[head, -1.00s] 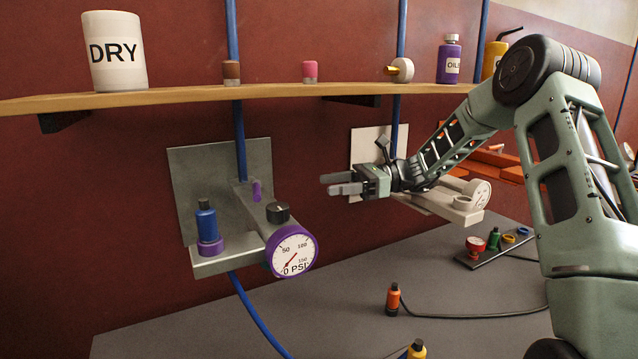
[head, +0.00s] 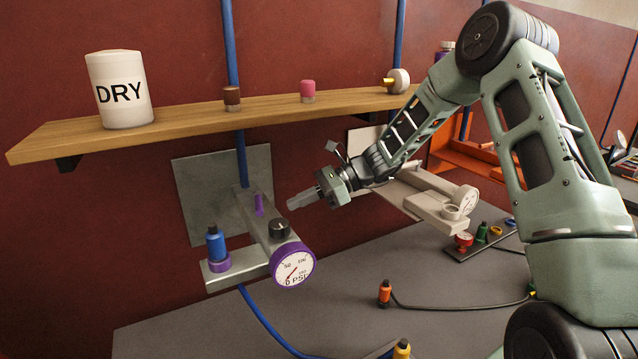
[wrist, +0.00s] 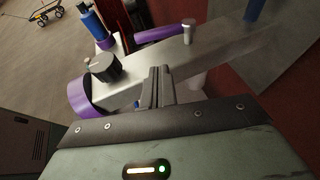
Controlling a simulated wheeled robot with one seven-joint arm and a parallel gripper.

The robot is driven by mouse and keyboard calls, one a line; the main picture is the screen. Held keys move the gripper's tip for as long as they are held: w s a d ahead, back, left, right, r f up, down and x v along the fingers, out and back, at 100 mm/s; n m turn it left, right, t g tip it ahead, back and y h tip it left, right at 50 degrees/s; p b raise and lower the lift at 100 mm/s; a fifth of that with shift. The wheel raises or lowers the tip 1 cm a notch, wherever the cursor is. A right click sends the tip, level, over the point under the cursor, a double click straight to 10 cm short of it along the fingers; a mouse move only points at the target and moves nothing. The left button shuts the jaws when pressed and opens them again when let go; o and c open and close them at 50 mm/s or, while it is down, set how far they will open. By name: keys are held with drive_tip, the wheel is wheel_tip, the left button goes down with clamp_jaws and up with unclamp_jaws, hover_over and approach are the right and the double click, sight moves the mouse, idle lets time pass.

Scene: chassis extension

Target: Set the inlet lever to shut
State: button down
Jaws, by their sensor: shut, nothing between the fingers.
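The inlet lever, which I take to be the purple handle (head: 259,204), is on the metal valve body (head: 252,222) of the left wall unit. It shows in the wrist view as a purple bar (wrist: 160,35) beside a silver post. Its exact setting is hard to tell. My gripper (head: 292,204) is shut and empty, just right of the lever and apart from it. In the wrist view, the fingertips (wrist: 157,72) point towards the valve body, with the lever beyond them.
A black knob (head: 280,228) and a purple-rimmed gauge (head: 293,265) sit at the body's front. A blue bottle (head: 216,243) stands on its left arm. A shelf (head: 190,118) runs above. A pale second unit (head: 425,200) is to the right.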

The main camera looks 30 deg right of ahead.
sight(261, 206)
drive_tip(key=a, duration=0.1)
drive_tip(key=w+a+p, duration=0.1)
drive_tip(key=a, duration=0.1)
drive_tip(key=a+p, duration=0.1)
drive_tip(key=shift+w+a+r, duration=0.15)
drive_tip(key=shift+a+r, duration=0.1)
drive_tip(key=shift+a, duration=0.05)
drive_tip(key=shift+s+a, duration=0.2)
drive_tip(key=shift+a, duration=0.35)
idle(0.3)
drive_tip(key=shift+s+a+f+b, duration=0.1)
drive_tip(key=shift+s+a+b, duration=0.05)
drive_tip(key=shift+a+b, duration=0.8)
drive_tip(key=shift+a, duration=0.6)
drive_tip(key=shift+w+d, duration=0.1)
drive_tip(key=shift+w, duration=0.1)
drive_tip(key=shift+w+d, duration=0.15)
drive_tip(key=shift+d, duration=0.2)
drive_tip(key=shift+w+d+p, duration=0.1)
drive_tip(key=shift+d+p, duration=0.15)
drive_tip(key=shift+p, duration=0.1)
